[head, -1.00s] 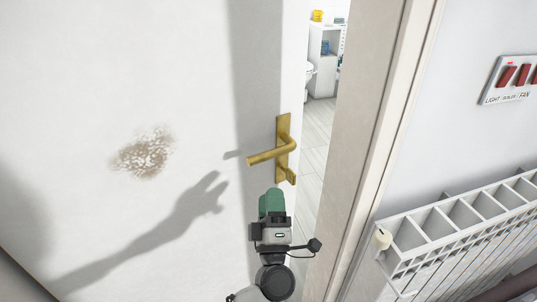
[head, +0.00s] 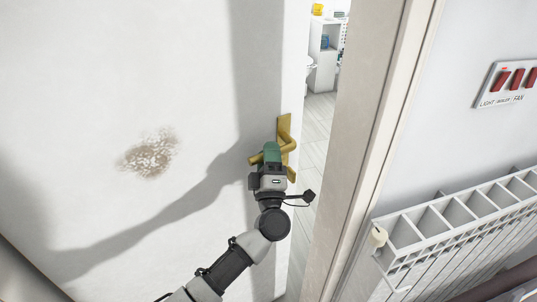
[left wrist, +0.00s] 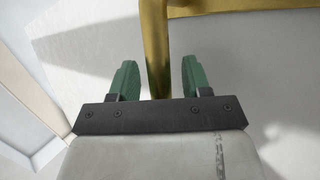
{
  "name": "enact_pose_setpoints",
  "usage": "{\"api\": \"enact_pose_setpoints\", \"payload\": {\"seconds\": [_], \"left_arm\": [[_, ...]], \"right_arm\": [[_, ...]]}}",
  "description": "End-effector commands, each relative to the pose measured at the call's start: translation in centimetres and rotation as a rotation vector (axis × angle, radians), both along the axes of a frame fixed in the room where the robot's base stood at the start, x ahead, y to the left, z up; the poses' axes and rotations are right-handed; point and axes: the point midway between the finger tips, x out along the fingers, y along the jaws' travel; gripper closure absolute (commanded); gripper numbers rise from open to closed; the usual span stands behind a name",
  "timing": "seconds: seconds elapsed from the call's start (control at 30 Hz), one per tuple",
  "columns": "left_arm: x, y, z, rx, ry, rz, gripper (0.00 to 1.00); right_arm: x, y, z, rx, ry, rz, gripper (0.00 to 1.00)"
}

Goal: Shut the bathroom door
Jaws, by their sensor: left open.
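The white bathroom door (head: 150,80) stands ajar, with a gap at its right edge that shows the bathroom. A brass lever handle (head: 286,137) is on the door near that edge. My left gripper (head: 271,150) is at the handle and covers part of it. In the left wrist view the green fingers (left wrist: 158,80) are open, with the brass handle (left wrist: 155,45) between them. I see space on both sides of the brass part. My right gripper is not in view.
The door frame (head: 375,150) is right of the gap. A white radiator (head: 450,235) and a red switch panel (head: 510,82) are on the wall at the right. Through the gap, a white shelf (head: 323,60) and the light floor (head: 316,130) show.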

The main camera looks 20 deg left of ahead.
Motion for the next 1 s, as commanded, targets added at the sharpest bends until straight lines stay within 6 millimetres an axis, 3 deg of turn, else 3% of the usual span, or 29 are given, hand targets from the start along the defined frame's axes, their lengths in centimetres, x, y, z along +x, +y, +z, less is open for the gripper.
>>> {"api": "enact_pose_setpoints", "payload": {"seconds": [0.03, 0.3, 0.37, 0.57, 0.67, 1.0], "left_arm": [[0.0, 0.0, 0.0, 0.0, 0.0, 0.0, 0.52], [0.0, 0.0, 0.0, 0.001, 0.0, 0.001, 0.93], [0.0, 0.0, 0.0, 0.001, 0.0, 0.001, 1.0], [-0.2, -0.1, 0.0, 0.001, 0.001, -0.004, 1.0], [-1.3, -0.9, -0.1, 0.002, 0.004, -0.026, 1.0], [-9.3, -5.8, -0.3, 0.001, 0.009, -0.189, 1.0]], "right_arm": [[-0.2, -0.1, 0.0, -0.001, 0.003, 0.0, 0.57], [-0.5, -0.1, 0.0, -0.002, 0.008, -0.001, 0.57], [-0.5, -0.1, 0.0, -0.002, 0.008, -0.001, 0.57], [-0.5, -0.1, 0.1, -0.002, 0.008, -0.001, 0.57], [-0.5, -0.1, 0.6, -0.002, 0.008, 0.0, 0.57], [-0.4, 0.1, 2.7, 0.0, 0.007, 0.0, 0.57]]}}
